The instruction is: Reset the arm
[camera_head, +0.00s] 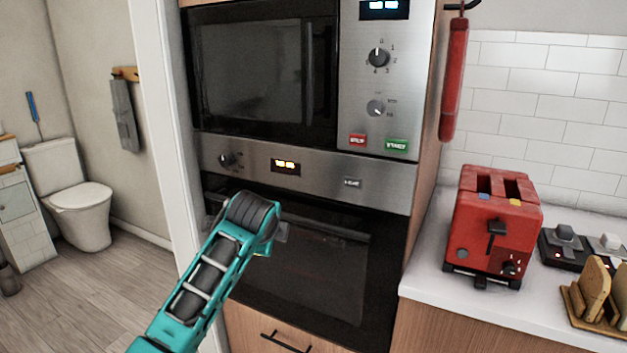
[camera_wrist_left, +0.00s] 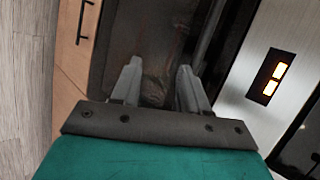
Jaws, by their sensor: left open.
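My left arm reaches in from the bottom left in the head view, in front of the built-in oven (camera_head: 300,270). Its gripper end (camera_head: 268,240) is mostly hidden behind the wrist there. In the left wrist view, the two grey fingers of my left gripper (camera_wrist_left: 158,88) are spread apart with nothing between them. They point at the dark oven door (camera_wrist_left: 150,40), but I cannot tell how far off it is. My right arm and gripper are in neither view.
A microwave (camera_head: 265,75) sits above the oven. At right, a counter (camera_head: 430,255) holds a red toaster (camera_head: 490,230), a wooden rack with bread slices (camera_head: 595,300) and a dark socket unit (camera_head: 565,248). A toilet (camera_head: 75,195) stands at far left, with clear floor (camera_head: 110,285) before it.

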